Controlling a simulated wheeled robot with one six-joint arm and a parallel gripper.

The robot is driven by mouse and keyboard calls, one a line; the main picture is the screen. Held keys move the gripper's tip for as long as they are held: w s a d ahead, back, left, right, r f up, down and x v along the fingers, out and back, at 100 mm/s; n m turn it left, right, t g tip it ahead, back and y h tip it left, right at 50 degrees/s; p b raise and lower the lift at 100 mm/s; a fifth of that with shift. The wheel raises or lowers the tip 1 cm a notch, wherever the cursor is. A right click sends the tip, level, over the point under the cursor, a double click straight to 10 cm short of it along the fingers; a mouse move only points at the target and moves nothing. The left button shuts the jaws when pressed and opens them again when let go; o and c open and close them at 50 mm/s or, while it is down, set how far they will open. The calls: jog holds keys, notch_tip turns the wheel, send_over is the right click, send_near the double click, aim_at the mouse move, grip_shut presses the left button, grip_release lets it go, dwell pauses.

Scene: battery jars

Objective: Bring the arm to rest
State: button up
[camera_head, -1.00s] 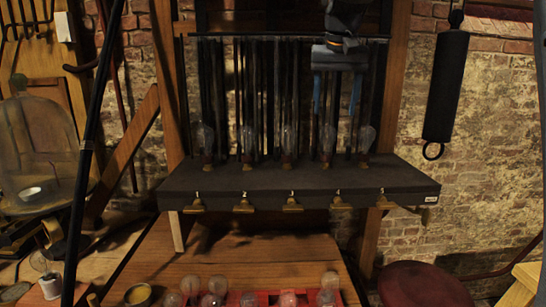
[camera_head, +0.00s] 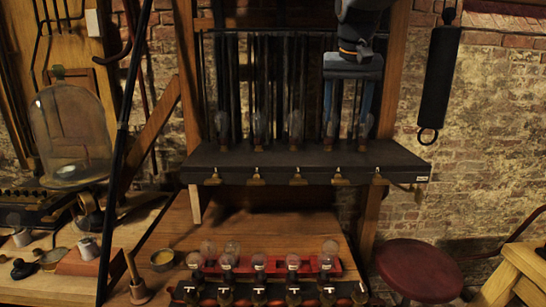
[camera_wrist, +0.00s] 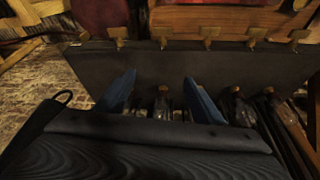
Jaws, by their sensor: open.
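My gripper (camera_head: 346,118) hangs at the right end of the dark shelf (camera_head: 300,162), pointing down. Its two blue fingers are spread apart, with the tips near the level of the glass jars. The wrist view shows the open gripper (camera_wrist: 160,84) above the shelf (camera_wrist: 190,65), with a glass jar (camera_wrist: 161,106) visible in the gap between the fingers. I cannot tell whether the fingers touch any glass. A row of several jars stands on the shelf, including a left one (camera_head: 222,125) and a middle one (camera_head: 296,125).
Dark vertical rods and wooden posts (camera_head: 185,80) frame the shelf. Below, a wooden bench (camera_head: 265,222) carries a red rack (camera_head: 244,268) with several glass bulbs. A black cylinder (camera_head: 441,70) hangs at right, above a red stool (camera_head: 418,268). A glass dome (camera_head: 70,135) stands at left.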

jog(key=s+f+n+g, duration=0.1)
jog(key=s+f, duration=1.3)
jog(key=f, duration=0.2)
jog(key=s+f+n+g, duration=0.1)
jog(key=s+f, duration=1.3)
jog(key=f, duration=0.2)
jog(key=shift+d+f+g+y, duration=0.15)
jog(key=shift+d+g+y, duration=0.1)
jog(key=shift+g+y, duration=0.15)
jog(key=shift+c, duration=0.3)
